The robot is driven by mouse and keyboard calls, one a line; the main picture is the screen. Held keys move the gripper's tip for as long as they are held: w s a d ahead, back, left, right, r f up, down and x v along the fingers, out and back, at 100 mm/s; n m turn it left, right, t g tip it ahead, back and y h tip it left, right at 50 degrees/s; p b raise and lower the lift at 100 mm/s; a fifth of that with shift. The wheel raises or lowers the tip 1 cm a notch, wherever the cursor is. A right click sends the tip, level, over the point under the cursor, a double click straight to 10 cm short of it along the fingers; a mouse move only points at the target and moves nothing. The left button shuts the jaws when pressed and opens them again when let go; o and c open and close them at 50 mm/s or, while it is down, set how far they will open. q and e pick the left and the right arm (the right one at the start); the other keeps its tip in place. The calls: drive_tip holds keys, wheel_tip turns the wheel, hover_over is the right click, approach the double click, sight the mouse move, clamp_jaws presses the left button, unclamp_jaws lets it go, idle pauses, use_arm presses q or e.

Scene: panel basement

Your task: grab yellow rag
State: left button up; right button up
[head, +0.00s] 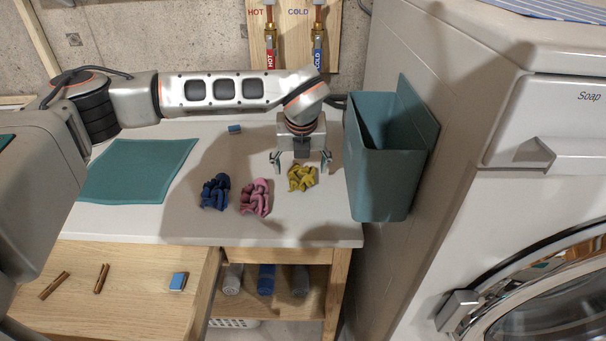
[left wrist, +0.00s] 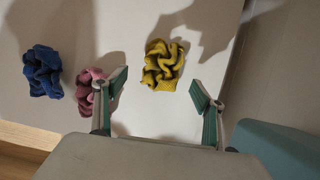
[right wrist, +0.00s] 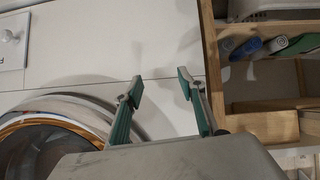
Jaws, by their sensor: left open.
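The crumpled yellow rag (head: 301,178) lies on the white tabletop, to the right of a pink rag and a blue rag. My left gripper (head: 302,160) is open and empty, pointing down just above and behind the yellow rag. In the left wrist view the yellow rag (left wrist: 163,65) lies ahead of the open fingers (left wrist: 160,90), roughly centred between them and apart from both. My right gripper (right wrist: 158,85) shows only in the right wrist view, open and empty, facing the washing machine and a wooden shelf unit.
The pink rag (head: 256,197) and blue rag (head: 215,192) lie close by on the left. A teal bin (head: 380,185) stands at the table's right end beside the washing machine (head: 520,140). A teal cloth (head: 138,171) lies flat further left. An open drawer (head: 130,285) juts out in front.

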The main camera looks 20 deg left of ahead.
sight(301, 173)
use_arm(q)
drive_tip(key=x, duration=0.5)
drive_tip(key=shift+w+f, duration=0.15)
drive_tip(key=shift+w, duration=0.05)
drive_tip(key=c, duration=1)
